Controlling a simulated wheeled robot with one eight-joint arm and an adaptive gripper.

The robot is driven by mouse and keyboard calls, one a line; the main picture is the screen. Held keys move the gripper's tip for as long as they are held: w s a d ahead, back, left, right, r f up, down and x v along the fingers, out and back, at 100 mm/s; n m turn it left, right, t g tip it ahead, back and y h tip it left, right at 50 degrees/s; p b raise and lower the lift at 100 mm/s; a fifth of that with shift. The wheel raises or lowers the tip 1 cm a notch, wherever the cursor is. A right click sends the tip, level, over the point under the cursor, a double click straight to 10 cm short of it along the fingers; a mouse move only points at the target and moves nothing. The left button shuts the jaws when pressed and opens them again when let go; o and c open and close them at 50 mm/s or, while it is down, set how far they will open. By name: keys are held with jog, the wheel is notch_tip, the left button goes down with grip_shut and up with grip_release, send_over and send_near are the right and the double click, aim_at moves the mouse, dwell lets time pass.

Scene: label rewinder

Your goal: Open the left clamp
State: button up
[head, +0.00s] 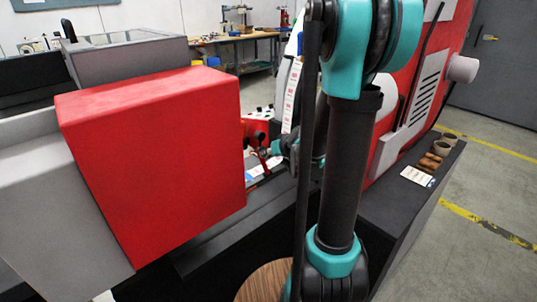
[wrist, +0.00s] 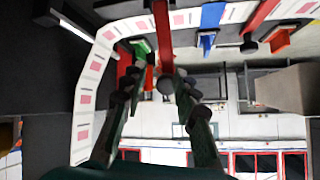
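In the wrist view, my gripper (wrist: 152,72) has its two dark fingers apart. A red lever (wrist: 161,25) with a dark round end comes down between the fingertips; I cannot tell whether either finger touches it. A second red lever (wrist: 262,14) with a dark knob stands further right. I cannot tell from the picture which lever belongs to the left clamp. In the head view, a small red part with a dark knob (head: 256,137) shows beside the big red housing, close to the end of my arm. My arm hides much of that area.
The red housing (head: 155,150) stands left of my arm. A printed label strip (head: 291,95) runs behind it, and curves around the fingers in the wrist view (wrist: 88,85). A blue part (wrist: 207,40) lies between the levers.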

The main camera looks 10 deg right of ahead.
jog(key=shift+o, duration=1.1)
jog(key=shift+a, duration=0.1)
jog(key=s+d+r, duration=0.1)
jog(key=s+d, duration=0.1)
jog(key=s, duration=0.5)
jog(key=s+d+r, duration=0.2)
jog(key=s+d, duration=0.1)
jog(key=s, duration=0.5)
jog(key=shift+d, duration=0.1)
